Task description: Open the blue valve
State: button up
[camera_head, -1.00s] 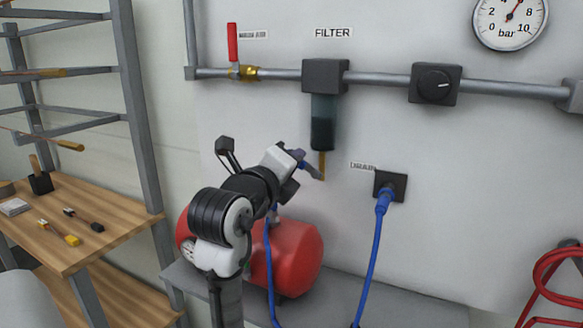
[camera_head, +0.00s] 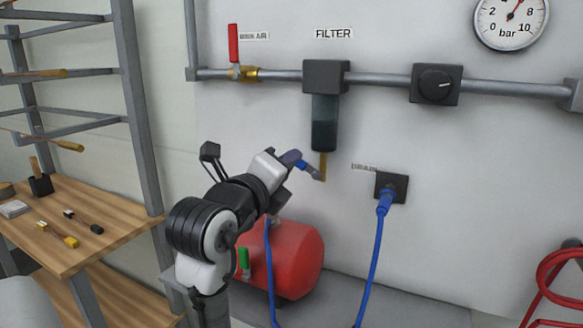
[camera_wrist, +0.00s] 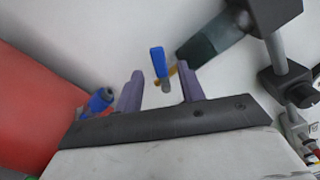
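The blue valve handle (camera_wrist: 157,62) shows upright between the fingertips in the wrist view, with a brass part behind it. In the head view the blue handle (camera_head: 304,165) is beside the brass outlet (camera_head: 323,165) below the filter (camera_head: 324,120), partly merged with my gripper. My gripper (camera_wrist: 160,75) is open, with one finger on each side of the handle. No contact shows, and I cannot tell how far the handle reaches between the fingers. My gripper (camera_head: 300,168) points up and right at the valve in the head view.
A red tank (camera_head: 295,258) with a green handle (camera_head: 243,258) stands below my arm. A blue hose (camera_head: 376,250) hangs from a wall socket (camera_head: 393,180) at the right. A wooden bench (camera_head: 95,240) stands left. A red-handled valve (camera_head: 233,45) sits on the pipe above.

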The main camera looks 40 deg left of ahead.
jog(key=b+v, duration=0.1)
jog(key=v, duration=0.9)
jog(key=shift+s+b, duration=0.2)
jog(key=shift+b, duration=0.15)
jog(key=shift+d, duration=0.1)
